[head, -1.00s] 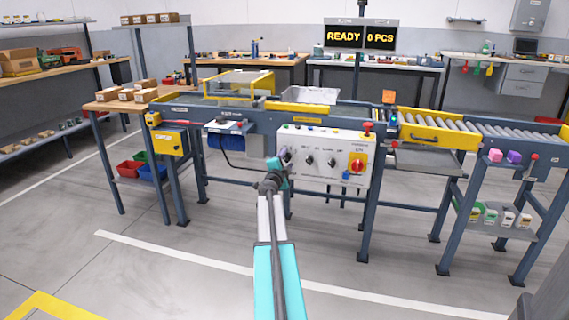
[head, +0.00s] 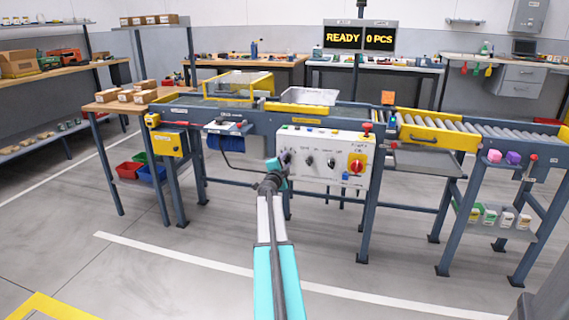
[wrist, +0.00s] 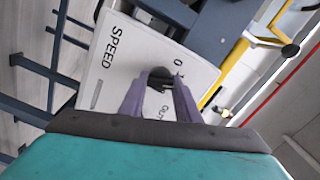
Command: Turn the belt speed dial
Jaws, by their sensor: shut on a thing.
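The control panel (head: 318,172) is a white box on the front of the conveyor, with several black knobs and a red rotary switch on a yellow plate. In the wrist view the panel (wrist: 112,75) carries the word SPEED near a black dial (wrist: 158,79). My gripper (wrist: 160,88) has its two purple-grey fingers on either side of this dial and is shut on it. In the head view my gripper (head: 284,160) is at the panel's left end, where the arm and gripper partly hide the dial. The dial's pointer cannot be read clearly.
A red button (head: 367,127) stands on the panel's top right corner. A yellow box (head: 168,143) hangs on the conveyor frame to the left. A dark cable loops left of the panel. The sign (head: 360,38) reads READY, 0 PCS. The floor in front is clear.

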